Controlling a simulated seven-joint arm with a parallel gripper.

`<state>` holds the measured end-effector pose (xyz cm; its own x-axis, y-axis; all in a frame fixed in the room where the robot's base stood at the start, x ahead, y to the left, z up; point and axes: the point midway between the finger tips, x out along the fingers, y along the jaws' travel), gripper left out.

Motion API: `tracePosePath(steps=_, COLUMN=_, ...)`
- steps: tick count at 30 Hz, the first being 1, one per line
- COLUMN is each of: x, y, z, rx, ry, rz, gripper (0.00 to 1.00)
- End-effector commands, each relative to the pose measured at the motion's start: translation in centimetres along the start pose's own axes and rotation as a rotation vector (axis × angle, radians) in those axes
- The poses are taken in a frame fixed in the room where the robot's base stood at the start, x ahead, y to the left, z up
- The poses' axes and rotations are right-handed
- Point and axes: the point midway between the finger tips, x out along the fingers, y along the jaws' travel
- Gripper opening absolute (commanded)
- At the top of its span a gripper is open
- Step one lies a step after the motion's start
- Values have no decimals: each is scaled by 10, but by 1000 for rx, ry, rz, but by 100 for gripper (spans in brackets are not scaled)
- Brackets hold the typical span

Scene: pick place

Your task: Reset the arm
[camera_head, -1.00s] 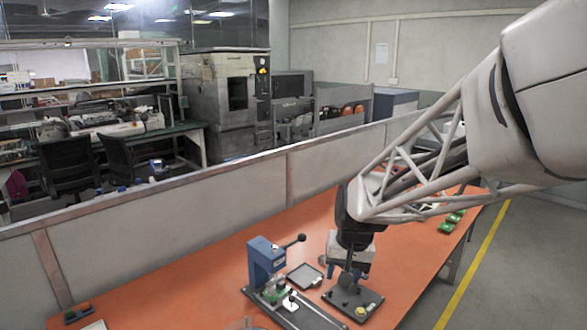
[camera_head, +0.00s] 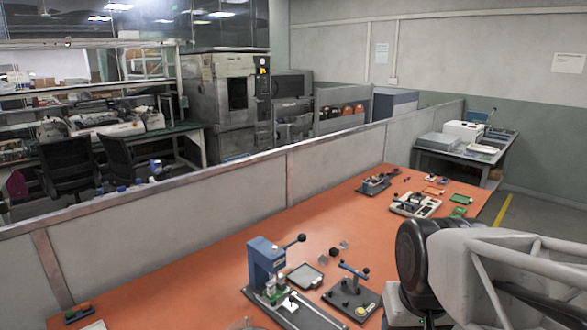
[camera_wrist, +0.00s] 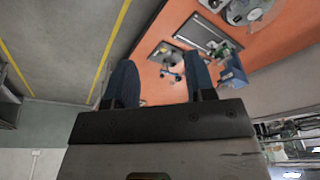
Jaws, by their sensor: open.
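My arm fills the lower right of the head view, with its dark round wrist joint over the right edge of the orange table (camera_head: 215,290). My gripper (camera_wrist: 160,72) shows in the wrist view with its two blue-grey fingers spread apart and nothing between them. Its fingertips are not visible in the head view. A small black fixture with a blue lever (camera_head: 352,290) stands just left of my wrist, apart from it. A blue press with a black-knobbed lever (camera_head: 264,262) stands further left.
A shallow grey tray (camera_head: 304,277) lies between the press and the fixture. Small grey cubes (camera_head: 340,248) lie behind it. Several fixtures and green parts (camera_head: 460,199) occupy the far end. A low grey partition (camera_head: 210,203) runs along the table's back.

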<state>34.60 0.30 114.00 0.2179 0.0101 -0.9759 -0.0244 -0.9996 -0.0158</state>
Motion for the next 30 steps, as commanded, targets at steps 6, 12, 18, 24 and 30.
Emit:
tracePosePath(steps=6, x=-5, y=7, z=25, rx=-6, ry=13, rz=17, gripper=50)
tracePosePath(steps=12, x=-6, y=8, z=31, rx=-8, ry=13, rz=20, gripper=50)
tracePosePath(steps=18, x=-6, y=8, z=30, rx=-8, ry=13, rz=20, gripper=50)
tracePosePath(steps=24, x=-6, y=8, z=30, rx=-8, ry=13, rz=20, gripper=50)
tracePosePath(steps=30, x=-6, y=8, z=30, rx=-8, ry=13, rz=20, gripper=50)
